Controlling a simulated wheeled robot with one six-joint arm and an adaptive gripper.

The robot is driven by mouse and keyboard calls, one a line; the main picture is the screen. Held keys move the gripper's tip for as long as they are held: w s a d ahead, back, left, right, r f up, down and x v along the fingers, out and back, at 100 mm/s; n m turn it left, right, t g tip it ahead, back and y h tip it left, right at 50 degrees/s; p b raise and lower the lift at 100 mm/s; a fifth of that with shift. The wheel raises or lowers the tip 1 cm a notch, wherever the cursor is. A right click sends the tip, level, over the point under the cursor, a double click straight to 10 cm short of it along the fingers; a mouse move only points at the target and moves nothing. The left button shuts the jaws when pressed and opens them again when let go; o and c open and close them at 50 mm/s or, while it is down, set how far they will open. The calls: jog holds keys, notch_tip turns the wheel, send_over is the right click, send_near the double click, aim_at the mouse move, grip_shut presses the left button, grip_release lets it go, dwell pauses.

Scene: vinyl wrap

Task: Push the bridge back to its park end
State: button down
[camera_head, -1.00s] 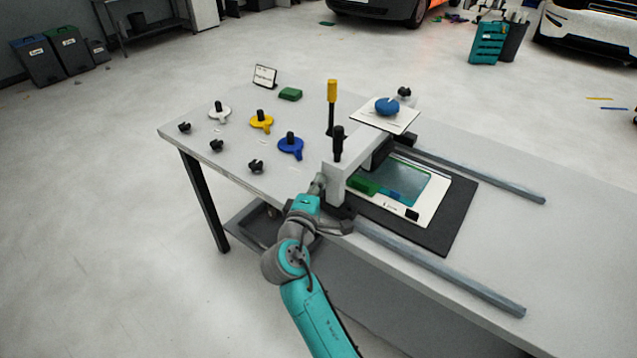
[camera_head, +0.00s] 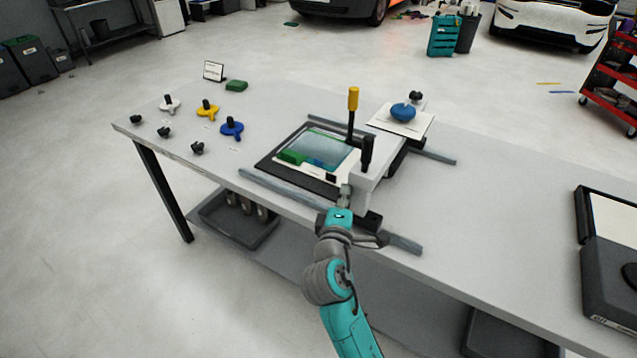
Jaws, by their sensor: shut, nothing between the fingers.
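The bridge (camera_head: 373,188) is a pale beam across two grey rails, with a black knob on its near end and a yellow-topped post (camera_head: 352,100) beside it. It stands towards the right part of the rails. The near rail (camera_head: 285,190) shows on both sides of it; the far rail (camera_head: 440,157) also runs out to its right. My gripper (camera_head: 345,193) is shut and empty, at the left side of the bridge's near end. It seems to touch the bridge, but the exact contact is too small to tell.
A black mat with a framed teal sheet (camera_head: 335,152) lies left of the bridge. A white plate (camera_head: 385,122) bears a blue object at the bridge's far end. White, yellow and blue knobs (camera_head: 231,127) lie left. A dark box (camera_head: 610,265) stands right; the table between is clear.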

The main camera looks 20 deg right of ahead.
jog(key=s+d, duration=0.5)
jog(key=s, duration=0.2)
jog(key=shift+s+d, duration=0.2)
jog(key=shift+d, duration=0.1)
